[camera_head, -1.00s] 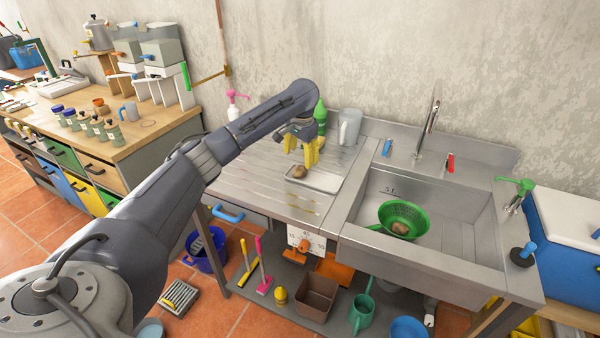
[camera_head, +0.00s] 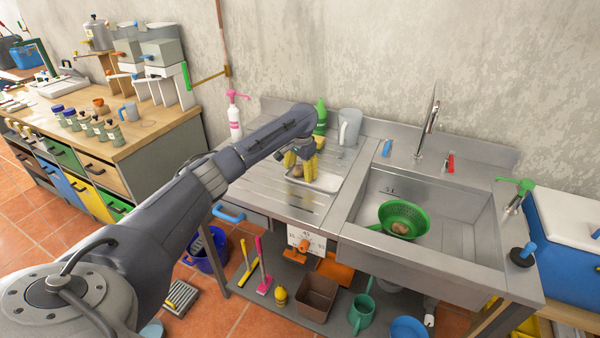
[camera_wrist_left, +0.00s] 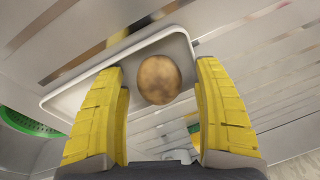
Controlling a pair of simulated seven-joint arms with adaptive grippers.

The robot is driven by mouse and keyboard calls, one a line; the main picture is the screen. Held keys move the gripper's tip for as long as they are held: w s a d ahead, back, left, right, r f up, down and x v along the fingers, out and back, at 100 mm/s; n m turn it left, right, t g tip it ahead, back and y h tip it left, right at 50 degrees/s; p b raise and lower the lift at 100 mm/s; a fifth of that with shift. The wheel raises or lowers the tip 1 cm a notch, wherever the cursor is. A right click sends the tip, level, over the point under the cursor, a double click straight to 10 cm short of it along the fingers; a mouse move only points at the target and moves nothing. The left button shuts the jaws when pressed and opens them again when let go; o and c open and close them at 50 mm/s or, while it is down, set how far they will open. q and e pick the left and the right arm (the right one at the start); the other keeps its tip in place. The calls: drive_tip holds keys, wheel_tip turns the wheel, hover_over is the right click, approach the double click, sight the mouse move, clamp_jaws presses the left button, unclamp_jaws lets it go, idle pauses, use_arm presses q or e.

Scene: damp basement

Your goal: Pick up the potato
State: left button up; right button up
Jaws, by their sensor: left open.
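A brown potato (camera_wrist_left: 159,80) lies on a shallow white tray (camera_wrist_left: 70,96) in the left wrist view. In the head view the potato (camera_head: 297,170) shows only partly behind my gripper, on the tray (camera_head: 327,182) on the steel drainboard. My left gripper (camera_head: 309,176) is open, its yellow fingers pointing down over the tray. In the left wrist view the fingers (camera_wrist_left: 160,75) stand on either side of the potato with gaps to both. Another brown lump, perhaps a second potato (camera_head: 400,229), lies in a green colander (camera_head: 420,217) in the sink. My right gripper is not in view.
The sink basin (camera_head: 460,215) is right of the drainboard, with a tap (camera_head: 428,125) behind it. A grey-white jug (camera_head: 349,127), a green bottle (camera_head: 320,116) and a pink-topped pump bottle (camera_head: 235,119) stand near the wall. The drainboard's front left is clear.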

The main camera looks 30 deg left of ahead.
use_arm(q)
drive_tip(key=shift+o, duration=0.2)
drive_tip(key=c, duration=1.4)
